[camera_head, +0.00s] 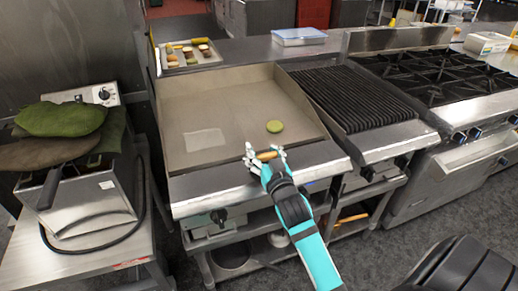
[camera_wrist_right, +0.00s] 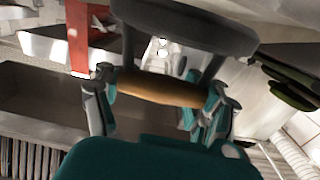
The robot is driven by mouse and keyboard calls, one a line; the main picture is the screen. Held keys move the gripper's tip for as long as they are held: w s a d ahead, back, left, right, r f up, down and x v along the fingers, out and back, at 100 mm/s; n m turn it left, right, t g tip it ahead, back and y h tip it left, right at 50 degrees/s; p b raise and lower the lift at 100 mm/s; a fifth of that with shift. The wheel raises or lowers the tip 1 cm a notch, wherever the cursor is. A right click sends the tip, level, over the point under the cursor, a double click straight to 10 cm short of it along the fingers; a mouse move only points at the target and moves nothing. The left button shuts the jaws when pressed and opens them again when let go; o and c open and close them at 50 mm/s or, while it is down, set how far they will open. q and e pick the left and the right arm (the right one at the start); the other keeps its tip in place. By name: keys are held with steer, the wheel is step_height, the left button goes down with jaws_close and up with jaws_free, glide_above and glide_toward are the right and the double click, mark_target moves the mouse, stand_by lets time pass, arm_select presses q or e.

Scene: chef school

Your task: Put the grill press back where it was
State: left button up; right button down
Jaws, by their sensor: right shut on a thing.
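My right gripper (camera_head: 265,155) is over the front edge of the flat griddle (camera_head: 235,100). It is shut on the wooden handle of the grill press (camera_head: 267,155). In the right wrist view, the fingers of my right gripper (camera_wrist_right: 160,95) sit at both ends of the handle of the grill press (camera_wrist_right: 160,88). There, two struts join the handle to a dark round plate. In the head view I cannot make out this plate. My left gripper is not in view.
A green round piece (camera_head: 275,127) and a pale square patch (camera_head: 204,139) are on the griddle. A food tray (camera_head: 188,62) stands behind it. The ridged grill (camera_head: 352,98) and burner stove (camera_head: 440,75) are to the right; a fryer (camera_head: 90,200) is left.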

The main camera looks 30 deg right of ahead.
steer(key=shift+w+d+f+p, duration=0.15)
steer(key=shift+w+d+f, duration=0.25)
steer(key=shift+w+f, duration=0.4)
steer(key=shift+w+d+f+p, duration=0.1)
steer(key=shift+w+d+f, duration=0.3)
steer(key=shift+w, duration=0.6)
steer(key=shift+w+d+f+p, duration=0.15)
steer(key=shift+w+d+f, duration=0.2)
steer(key=shift+w+f, duration=0.45)
steer(key=shift+c, duration=0.2)
jaws_free()
steer(key=shift+f, duration=0.15)
steer(key=shift+s, duration=0.1)
steer(key=b+v, duration=0.1)
steer(key=v, duration=1.1)
steer(key=shift+r, duration=0.25)
